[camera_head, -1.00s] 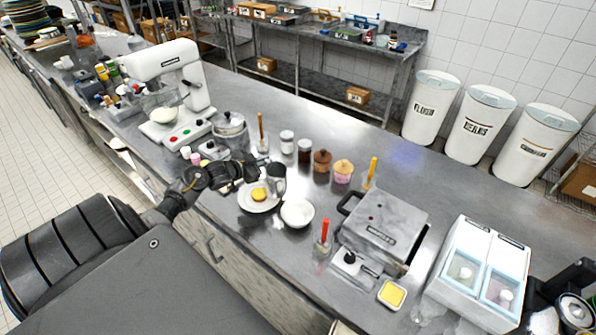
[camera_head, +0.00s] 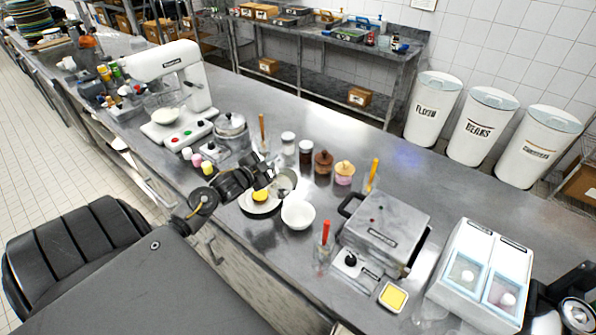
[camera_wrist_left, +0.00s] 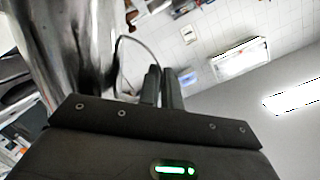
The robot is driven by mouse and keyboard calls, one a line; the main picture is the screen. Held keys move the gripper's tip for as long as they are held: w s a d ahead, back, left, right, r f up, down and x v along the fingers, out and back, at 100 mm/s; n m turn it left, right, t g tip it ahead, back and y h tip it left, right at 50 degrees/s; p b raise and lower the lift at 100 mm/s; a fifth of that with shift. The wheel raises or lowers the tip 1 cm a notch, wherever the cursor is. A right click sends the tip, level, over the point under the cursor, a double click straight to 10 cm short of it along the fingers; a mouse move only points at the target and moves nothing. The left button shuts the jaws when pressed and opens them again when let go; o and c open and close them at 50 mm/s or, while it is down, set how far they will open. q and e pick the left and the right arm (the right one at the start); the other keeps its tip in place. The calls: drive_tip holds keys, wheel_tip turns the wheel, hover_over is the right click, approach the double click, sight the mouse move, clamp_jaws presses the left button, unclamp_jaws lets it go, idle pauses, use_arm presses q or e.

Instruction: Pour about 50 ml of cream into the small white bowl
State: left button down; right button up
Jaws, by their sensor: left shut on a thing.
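The small white bowl (camera_head: 298,215) stands upright on the steel counter, just right of the plate. My left gripper (camera_head: 266,184) is shut on a metal jug (camera_head: 287,181). The jug is tilted, with its mouth toward the bowl, and is held near the bowl's far-left side. I cannot see a stream of cream or how much is inside. In the left wrist view the jug's shiny wall (camera_wrist_left: 75,45) fills the upper left, beside my left gripper's fingers (camera_wrist_left: 162,85). My right gripper's fingers are not visible.
A white plate (camera_head: 250,207) with a yellow item sits left of the bowl. A glass with a red-handled tool (camera_head: 323,250) and a grey press (camera_head: 385,222) stand to the right. Several jars (camera_head: 305,152) stand behind. A white mixer (camera_head: 175,85) is far left.

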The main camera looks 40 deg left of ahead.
sight(281, 170)
use_arm(q)
drive_tip(key=shift+s+d+r+m, duration=0.1)
drive_tip(key=shift+d+r+m, duration=0.2)
drive_tip(key=shift+d+r, duration=0.25)
drive_tip(key=shift+s+d, duration=0.1)
drive_tip(key=shift+d, duration=0.2)
drive_tip(key=d+m+b, duration=0.1)
drive_tip(key=b, duration=0.2)
drive_tip(key=d+f+m+t+y+b, duration=0.1)
drive_tip(key=m+b, duration=0.1)
drive_tip(key=b, duration=0.1)
drive_tip(key=shift+s+t, duration=0.2)
drive_tip(key=shift+t, duration=0.1)
drive_tip(key=shift+s+d+r+m+b, duration=0.2)
drive_tip(key=shift+d+r+m+b, duration=0.2)
drive_tip(key=shift+d+m+b, duration=0.45)
drive_tip(key=shift+s+d+f+m+t+b, duration=0.2)
drive_tip(key=shift+d+m+t+b, duration=0.45)
drive_tip(key=shift+b, duration=1.3)
drive_tip(key=shift+r+m+g, duration=0.15)
drive_tip(key=shift+m+g, duration=0.1)
drive_tip(key=shift+m, duration=0.05)
drive_tip(key=shift+s+d+r+m+b, duration=0.1)
drive_tip(key=shift+d+r+m+b, duration=0.2)
drive_tip(key=shift+d+m, duration=0.25)
drive_tip(key=shift+d+r+m, duration=0.1)
drive_tip(key=shift+d+m, duration=0.05)
drive_tip(key=shift+m, duration=0.1)
